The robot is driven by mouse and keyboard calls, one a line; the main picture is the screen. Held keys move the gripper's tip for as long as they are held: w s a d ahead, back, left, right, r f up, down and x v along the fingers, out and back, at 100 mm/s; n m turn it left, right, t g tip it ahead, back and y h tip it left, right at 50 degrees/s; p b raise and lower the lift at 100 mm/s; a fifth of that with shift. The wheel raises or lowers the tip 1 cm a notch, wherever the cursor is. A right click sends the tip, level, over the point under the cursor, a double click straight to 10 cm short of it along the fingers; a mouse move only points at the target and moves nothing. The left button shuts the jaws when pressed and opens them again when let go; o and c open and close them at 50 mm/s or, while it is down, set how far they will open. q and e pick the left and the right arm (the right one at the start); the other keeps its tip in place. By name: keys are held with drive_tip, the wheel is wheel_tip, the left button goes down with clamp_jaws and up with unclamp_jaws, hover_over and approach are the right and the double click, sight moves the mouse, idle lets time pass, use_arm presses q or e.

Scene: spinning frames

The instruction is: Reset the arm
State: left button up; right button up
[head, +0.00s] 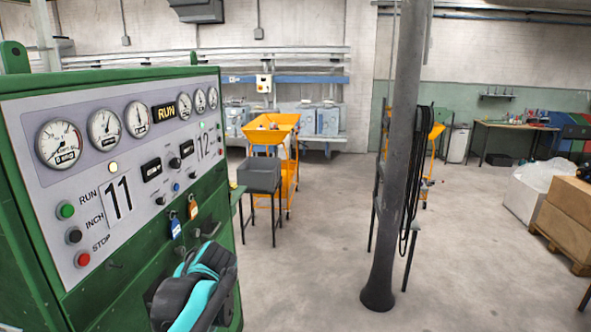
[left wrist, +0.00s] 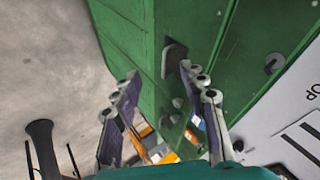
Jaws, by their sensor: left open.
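My left arm, teal and dark grey, comes up at the bottom of the head view in front of the green machine (head: 120,290). Its fingers cannot be made out clearly there. In the left wrist view my left gripper (left wrist: 158,82) is open, with its two fingers apart and nothing held between them. The green side of the machine (left wrist: 120,30) fills the upper middle of that view, beyond the fingertips. My right gripper is in neither view.
A grey pillar (head: 395,180) stands to the right. Behind are a grey bin (head: 260,175) and a yellow hopper cart (head: 270,135). Open concrete floor (head: 310,270) lies between machine and pillar.

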use_arm(q)
drive_tip(key=s+d+f+t+h+b, duration=0.1)
drive_tip(key=s+d+f+h+b, duration=0.2)
drive_tip(key=s+f, duration=0.6)
drive_tip(key=s+d+f+t+h+b, duration=0.1)
drive_tip(key=s+d+f+h+b, duration=0.2)
drive_tip(key=s+d+f, duration=0.4)
drive_tip(key=s+f, duration=0.2)
drive_tip(key=s, duration=0.1)
drive_tip(key=shift+s+f+h, duration=0.25)
drive_tip(key=shift+f+h, duration=0.05)
drive_tip(key=shift+h, duration=0.1)
